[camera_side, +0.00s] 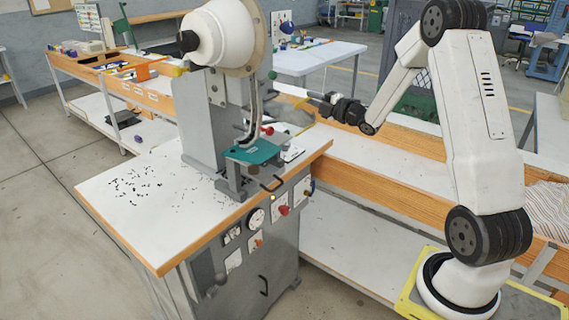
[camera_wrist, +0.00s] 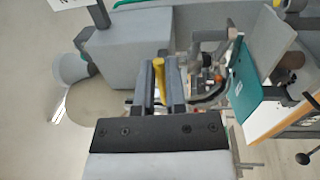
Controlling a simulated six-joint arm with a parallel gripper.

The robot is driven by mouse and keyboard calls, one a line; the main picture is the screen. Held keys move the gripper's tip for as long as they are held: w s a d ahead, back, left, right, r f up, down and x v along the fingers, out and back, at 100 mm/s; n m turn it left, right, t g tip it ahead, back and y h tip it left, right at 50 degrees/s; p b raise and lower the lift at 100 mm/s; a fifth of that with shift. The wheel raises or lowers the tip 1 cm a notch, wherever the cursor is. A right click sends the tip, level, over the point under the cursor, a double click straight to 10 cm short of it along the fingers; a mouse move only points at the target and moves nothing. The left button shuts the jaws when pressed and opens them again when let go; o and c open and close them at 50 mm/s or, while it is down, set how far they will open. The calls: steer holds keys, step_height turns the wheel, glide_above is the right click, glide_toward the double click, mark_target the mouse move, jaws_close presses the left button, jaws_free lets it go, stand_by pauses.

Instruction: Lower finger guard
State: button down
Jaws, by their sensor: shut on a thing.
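The grey eyelet press (camera_side: 205,120) stands on a white-topped cabinet, with a large white round housing on top. My gripper (camera_side: 322,97) is at the right of the press, level with its upper body. In the wrist view my gripper (camera_wrist: 160,85) is shut on a yellow bar (camera_wrist: 159,72), which lies between its two grey fingers. A pale, see-through panel (camera_side: 288,112) shows beside the fingers in the side view, between them and the press. It looks like the finger guard, raised above the teal plate (camera_side: 254,152). I cannot tell clearly how the bar joins it.
The teal plate also shows at the right in the wrist view (camera_wrist: 246,95). A red knob (camera_side: 267,130) and cables are close to the press throat. Small dark eyelets (camera_side: 135,185) lie scattered on the cabinet top (camera_side: 165,220). A wood-edged bench (camera_side: 390,170) runs behind.

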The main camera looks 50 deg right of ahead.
steer(key=shift+f, duration=0.2)
steer(key=shift+w+f, duration=0.15)
steer(key=shift+f, duration=0.35)
steer(key=shift+w+f, duration=0.3)
steer(key=shift+f, duration=0.2)
steer(key=c, duration=0.6)
jaws_free()
steer(key=shift+s+d, duration=0.1)
steer(key=shift+s, duration=0.05)
steer(key=s+d, duration=0.3)
steer(key=s, duration=0.2)
steer(key=shift+s+d, duration=0.4)
